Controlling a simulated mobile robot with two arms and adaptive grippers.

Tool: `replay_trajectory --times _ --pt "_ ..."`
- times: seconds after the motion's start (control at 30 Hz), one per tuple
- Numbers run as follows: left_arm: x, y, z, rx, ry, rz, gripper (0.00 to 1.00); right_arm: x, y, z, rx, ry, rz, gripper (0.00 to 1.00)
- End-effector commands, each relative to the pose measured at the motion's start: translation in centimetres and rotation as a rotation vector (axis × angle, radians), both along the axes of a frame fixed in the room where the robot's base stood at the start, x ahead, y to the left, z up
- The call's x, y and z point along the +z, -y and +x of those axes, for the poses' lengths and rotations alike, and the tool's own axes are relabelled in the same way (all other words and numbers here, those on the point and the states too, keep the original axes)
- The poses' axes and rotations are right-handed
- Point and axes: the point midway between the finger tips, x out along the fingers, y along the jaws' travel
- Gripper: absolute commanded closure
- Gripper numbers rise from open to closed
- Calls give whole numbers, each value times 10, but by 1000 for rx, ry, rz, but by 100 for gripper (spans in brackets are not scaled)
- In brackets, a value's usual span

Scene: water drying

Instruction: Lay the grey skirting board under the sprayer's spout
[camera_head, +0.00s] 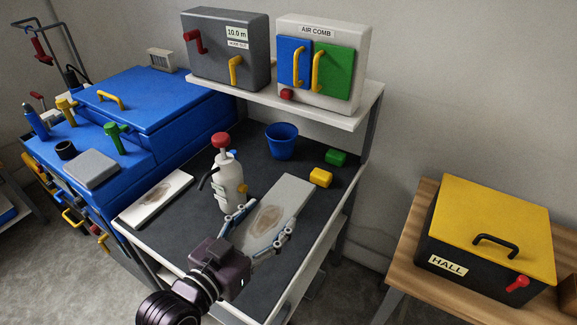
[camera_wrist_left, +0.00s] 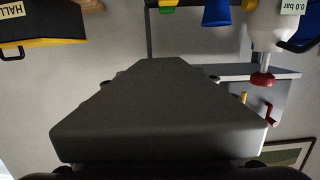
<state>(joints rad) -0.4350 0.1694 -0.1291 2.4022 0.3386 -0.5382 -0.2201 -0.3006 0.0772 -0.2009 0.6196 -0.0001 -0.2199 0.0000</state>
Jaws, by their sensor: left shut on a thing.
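The grey skirting board (camera_head: 291,192) has a brown stain and lies to the right of the sprayer in the head view. My left gripper (camera_head: 267,216) is shut on it, with a finger along each long side. The board (camera_wrist_left: 160,110) fills the middle of the left wrist view as a dark slab. Whether it touches the bench is unclear. The white sprayer (camera_head: 229,186) stands upright with a red knob on top. Its black spout (camera_head: 207,178) points left, away from the board. The sprayer (camera_wrist_left: 272,32) appears upside down in the wrist view. My right gripper is out of view.
A white stained board (camera_head: 178,184) lies left of the sprayer. A blue bucket (camera_head: 282,141), a green block (camera_head: 336,157) and a yellow block (camera_head: 321,177) stand behind. Dark bench top (camera_head: 192,226) is bare in front of the sprayer. A shelf (camera_head: 340,120) bounds the back.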

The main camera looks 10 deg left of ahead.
Motion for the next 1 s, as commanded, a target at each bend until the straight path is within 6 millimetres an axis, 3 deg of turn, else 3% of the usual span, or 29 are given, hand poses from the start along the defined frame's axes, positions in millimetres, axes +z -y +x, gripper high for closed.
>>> replay_trajectory --times 0.23,0.4,0.67,1.0 --pt "1 -7 -5 -9 -4 2 73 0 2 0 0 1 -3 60" --pt "1 -29 -22 -47 -14 6 73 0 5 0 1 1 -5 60" --pt "16 -56 -48 -118 -7 7 73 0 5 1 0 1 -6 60" --pt "30 -64 -58 -148 5 -5 73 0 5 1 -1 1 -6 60"
